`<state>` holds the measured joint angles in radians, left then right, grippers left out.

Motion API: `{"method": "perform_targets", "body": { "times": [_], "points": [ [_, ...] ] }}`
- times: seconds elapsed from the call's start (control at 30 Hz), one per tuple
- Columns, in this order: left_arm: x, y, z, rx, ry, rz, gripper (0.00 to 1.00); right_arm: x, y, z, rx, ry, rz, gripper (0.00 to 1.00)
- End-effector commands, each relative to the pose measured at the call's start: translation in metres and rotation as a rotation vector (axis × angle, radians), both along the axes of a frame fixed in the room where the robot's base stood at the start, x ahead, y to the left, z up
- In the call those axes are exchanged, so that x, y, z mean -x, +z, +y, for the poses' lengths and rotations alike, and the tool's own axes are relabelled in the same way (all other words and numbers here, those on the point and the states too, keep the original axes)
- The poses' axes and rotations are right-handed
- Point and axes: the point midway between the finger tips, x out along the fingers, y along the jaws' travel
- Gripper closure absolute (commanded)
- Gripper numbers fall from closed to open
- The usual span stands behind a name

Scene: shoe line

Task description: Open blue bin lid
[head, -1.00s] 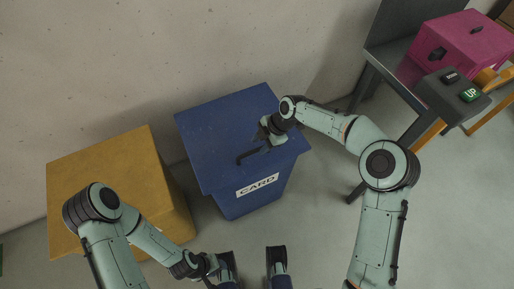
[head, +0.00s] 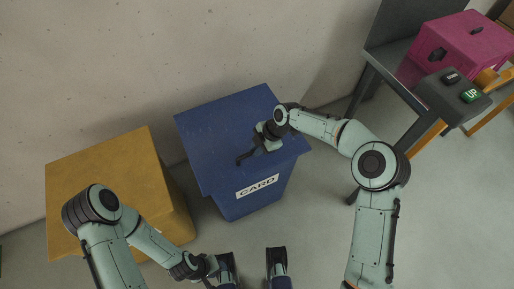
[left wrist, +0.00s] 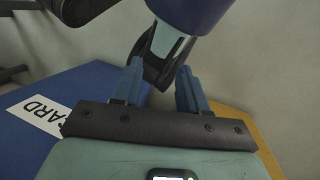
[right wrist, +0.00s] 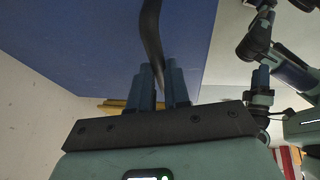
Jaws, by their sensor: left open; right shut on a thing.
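The blue bin (head: 250,205) stands against the wall with a white CARD label on its front. Its blue lid (head: 215,130) looks down flat. A dark bar handle (head: 245,157) lies on the lid; it also shows in the right wrist view (right wrist: 151,30). My right gripper (head: 261,143) is over the lid, and in the right wrist view its fingers (right wrist: 160,72) are shut on the handle. The fingers hide part of the handle. My left gripper (head: 214,268) is low in front of the bins, and its fingers (left wrist: 160,72) are apart and empty.
A yellow bin (head: 100,165) stands to the left of the blue bin. At the right are a grey table (head: 390,95), a magenta case (head: 465,45) and a dark box with a green UP button (head: 471,96). Floor is clear between the blue bin and the table.

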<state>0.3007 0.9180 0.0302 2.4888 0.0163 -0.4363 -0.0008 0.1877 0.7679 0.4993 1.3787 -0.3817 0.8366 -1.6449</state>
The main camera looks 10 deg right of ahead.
Motion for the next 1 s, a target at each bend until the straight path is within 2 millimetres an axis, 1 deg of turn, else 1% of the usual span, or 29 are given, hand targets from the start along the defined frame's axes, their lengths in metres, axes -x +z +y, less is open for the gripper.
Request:
{"method": "perform_targets", "body": {
  "times": [0.17,0.27,0.5,0.63,0.8,1.0],
  "points": [
    [0.002,0.008,0.0,0.001,-0.002,0.009,0.57,-0.006,0.021,0.002,-0.002,0.0,-0.006,1.0],
    [0.005,0.016,0.0,0.003,-0.004,0.019,0.57,-0.012,0.041,0.004,-0.002,-0.001,-0.009,1.0],
    [0.016,0.045,-0.001,0.009,-0.014,0.059,0.57,-0.035,0.095,0.012,-0.006,-0.002,-0.015,1.0],
    [0.022,0.064,-0.001,0.014,-0.02,0.089,0.57,-0.049,0.12,0.017,-0.005,-0.002,-0.015,1.0],
    [0.008,0.1,-0.001,0.013,-0.019,0.07,0.57,-0.068,0.147,0.023,-0.004,-0.001,-0.013,1.0],
    [-0.013,0.14,-0.001,0.013,-0.02,0.046,0.57,-0.088,0.169,0.028,-0.002,-0.001,-0.011,1.0]
  ]
}}
